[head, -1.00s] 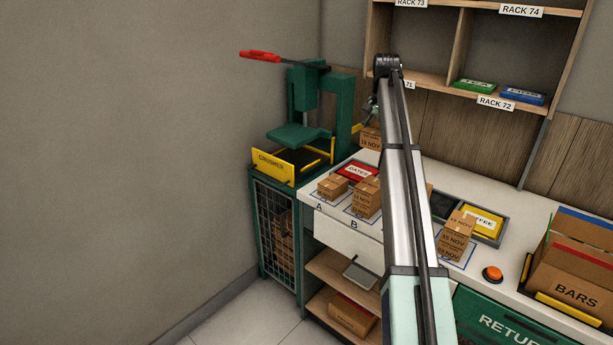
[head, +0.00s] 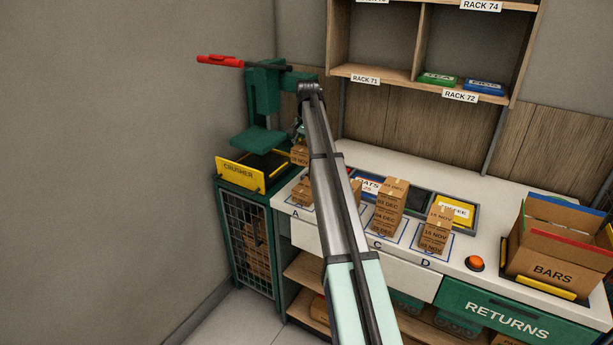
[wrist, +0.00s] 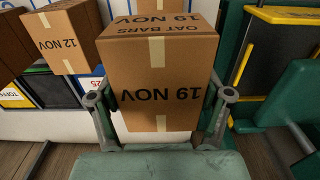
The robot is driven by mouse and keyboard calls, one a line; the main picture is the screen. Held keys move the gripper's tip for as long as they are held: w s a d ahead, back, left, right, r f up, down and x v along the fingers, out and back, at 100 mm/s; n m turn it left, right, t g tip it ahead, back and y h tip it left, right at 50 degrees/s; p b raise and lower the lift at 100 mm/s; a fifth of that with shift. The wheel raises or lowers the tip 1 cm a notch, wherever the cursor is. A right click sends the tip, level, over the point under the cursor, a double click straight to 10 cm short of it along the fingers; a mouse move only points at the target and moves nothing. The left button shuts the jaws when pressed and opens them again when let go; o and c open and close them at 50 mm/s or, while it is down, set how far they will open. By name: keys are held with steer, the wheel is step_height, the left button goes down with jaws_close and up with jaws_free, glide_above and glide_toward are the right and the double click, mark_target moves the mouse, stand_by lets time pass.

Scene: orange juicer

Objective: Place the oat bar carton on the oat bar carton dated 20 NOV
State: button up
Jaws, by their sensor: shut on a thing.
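My gripper (wrist: 160,108) is shut on a brown oat bar carton (wrist: 158,75) marked 19 NOV; its fingers lie along the carton's two sides. In the head view the held carton (head: 300,157) is in the air beside the crusher, left of my arm. Carton stacks stand on the white counter at A (head: 302,192), B (head: 326,192), C (head: 388,207) and D (head: 436,230). My arm partly hides B. C shows DEC dates and D shows 15 NOV. A carton marked 12 NOV (wrist: 66,38) is left of the held one. I cannot read 20 NOV anywhere.
The green crusher (head: 265,110) with a yellow front plate stands left of the counter. Inset bins, one with a yellow label (head: 455,210), lie behind the stacks. An orange button (head: 475,263) and an open BARS box (head: 555,245) are at the right. A rack shelf (head: 420,80) hangs above.

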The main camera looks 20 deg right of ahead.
mark_target(307, 185)
step_height(307, 185, down, 11)
steer(key=p, duration=0.2)
steer(key=shift+f+p, duration=0.15)
steer(key=shift+p, duration=0.25)
steer(key=shift+f, duration=0.2)
steer(key=o, duration=1.2)
steer(key=shift+o, duration=0.2)
step_height(307, 185, up, 12)
steer(key=b, duration=0.3)
steer(key=shift+r, duration=0.2)
